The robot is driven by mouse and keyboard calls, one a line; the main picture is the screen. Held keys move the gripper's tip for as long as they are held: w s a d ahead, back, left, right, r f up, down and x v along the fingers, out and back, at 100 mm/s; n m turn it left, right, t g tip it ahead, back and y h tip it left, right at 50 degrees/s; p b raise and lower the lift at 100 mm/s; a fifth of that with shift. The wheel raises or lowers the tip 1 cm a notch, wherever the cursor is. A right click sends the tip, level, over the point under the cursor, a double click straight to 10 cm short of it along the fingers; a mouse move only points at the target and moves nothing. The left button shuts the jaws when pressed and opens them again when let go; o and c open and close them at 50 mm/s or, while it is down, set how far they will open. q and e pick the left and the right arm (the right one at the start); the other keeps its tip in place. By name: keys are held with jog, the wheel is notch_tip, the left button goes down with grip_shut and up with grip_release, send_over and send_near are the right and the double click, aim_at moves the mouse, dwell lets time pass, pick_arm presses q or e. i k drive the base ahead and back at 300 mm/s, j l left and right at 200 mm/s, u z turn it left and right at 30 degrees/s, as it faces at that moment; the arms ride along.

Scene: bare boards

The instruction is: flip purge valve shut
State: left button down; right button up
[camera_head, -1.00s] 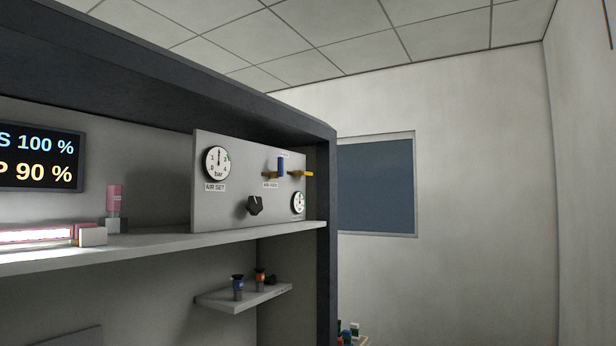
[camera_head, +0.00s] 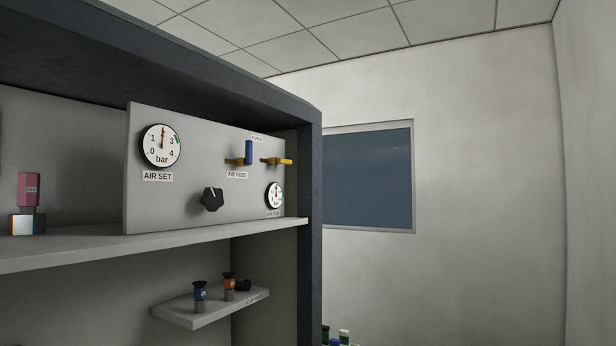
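A grey panel (camera_head: 150,210) stands on the cabinet shelf and carries two small valves. The left valve has a blue handle (camera_head: 249,152) standing upright on a brass-coloured body, with an "AIR FEED" label (camera_head: 237,174) below it. The right valve has a yellow lever (camera_head: 280,161) lying about level. A small label (camera_head: 257,139) above the blue handle seems to read "PURGE"; I cannot tell for sure which valve it belongs to. Neither of my grippers shows in the head view.
The panel also has an "AIR SET" gauge (camera_head: 161,146), a black knob (camera_head: 212,200) and a smaller gauge (camera_head: 275,195). A pink-capped item (camera_head: 28,190) stands left on the shelf (camera_head: 150,244). A small lower shelf (camera_head: 205,309) holds blue and orange items. The dark cabinet edge (camera_head: 310,240) borders the right.

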aim_at(271, 160)
jog(key=i+l, duration=0.2)
jog(key=i, duration=0.3)
jog(key=i+l+z, duration=0.1)
jog(key=i, duration=0.35)
jog(key=i+l, duration=0.3)
jog(key=i, duration=0.2)
jog(key=i+l+z, duration=0.1)
jog(key=i, duration=0.4)
